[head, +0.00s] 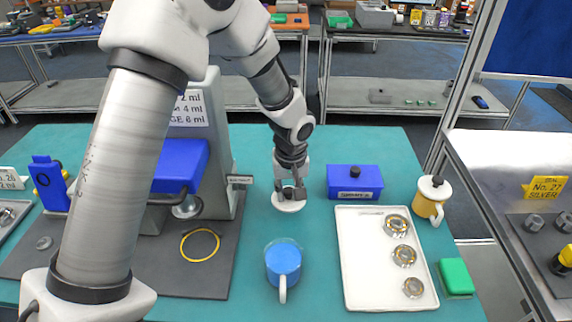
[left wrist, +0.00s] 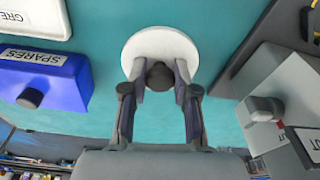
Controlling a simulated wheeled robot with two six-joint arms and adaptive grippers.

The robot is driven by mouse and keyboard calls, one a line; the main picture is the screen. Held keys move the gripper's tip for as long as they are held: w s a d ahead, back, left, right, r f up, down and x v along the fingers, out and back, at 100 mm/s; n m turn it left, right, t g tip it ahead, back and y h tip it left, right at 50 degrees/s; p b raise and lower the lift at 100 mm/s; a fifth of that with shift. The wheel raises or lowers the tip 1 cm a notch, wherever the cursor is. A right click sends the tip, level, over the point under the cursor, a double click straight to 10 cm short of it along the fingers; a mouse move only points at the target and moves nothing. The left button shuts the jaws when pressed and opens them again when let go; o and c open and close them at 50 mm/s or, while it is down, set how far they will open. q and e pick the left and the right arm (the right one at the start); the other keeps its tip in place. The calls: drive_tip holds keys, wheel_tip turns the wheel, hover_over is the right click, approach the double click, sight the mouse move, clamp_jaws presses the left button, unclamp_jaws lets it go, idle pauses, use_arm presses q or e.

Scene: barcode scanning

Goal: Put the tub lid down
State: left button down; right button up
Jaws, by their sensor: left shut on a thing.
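The tub lid (head: 288,205) is a white round disc with a dark knob, in the middle of the teal mat, behind the blue mug. It also shows in the left wrist view (left wrist: 150,47), lying flat relative to the mat. My left gripper (head: 290,188) points down over it, its fingers shut on the knob (left wrist: 159,75). The lid is at or very near the mat surface; I cannot tell whether it touches. My right gripper is in neither view.
A blue lidded box (head: 355,184) stands right of the lid. A blue mug (head: 283,262) stands in front. A white tray (head: 360,290) holds metal rings, with a lidded yellow mug (head: 431,203) beyond. A grey machine (head: 222,150) stands left. Bare mat surrounds the lid.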

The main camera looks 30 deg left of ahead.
use_arm(q)
drive_tip(key=w+a, duration=0.1)
drive_tip(key=w+a+p, duration=0.2)
drive_tip(key=shift+w+r, duration=0.3)
drive_tip(key=w+a, duration=0.2)
drive_tip(key=w+a+f+p, duration=0.1)
drive_tip(key=w+a, duration=0.1)
drive_tip(key=w, duration=0.1)
drive_tip(key=w+a+f+p, duration=0.1)
drive_tip(key=w+a, duration=0.1)
drive_tip(key=shift+w, duration=0.3)
drive_tip(key=shift+f+p, duration=0.2)
drive_tip(key=shift+p, duration=0.25)
wheel_tip(320, 180, down, 2)
drive_tip(key=shift+s+d+f+p, duration=0.15)
drive_tip(key=shift+f+p, duration=0.05)
drive_tip(key=shift+p, duration=0.35)
drive_tip(key=shift+f, duration=0.35)
drive_tip(key=shift+f, duration=0.1)
drive_tip(key=c, duration=0.9)
unclamp_jaws()
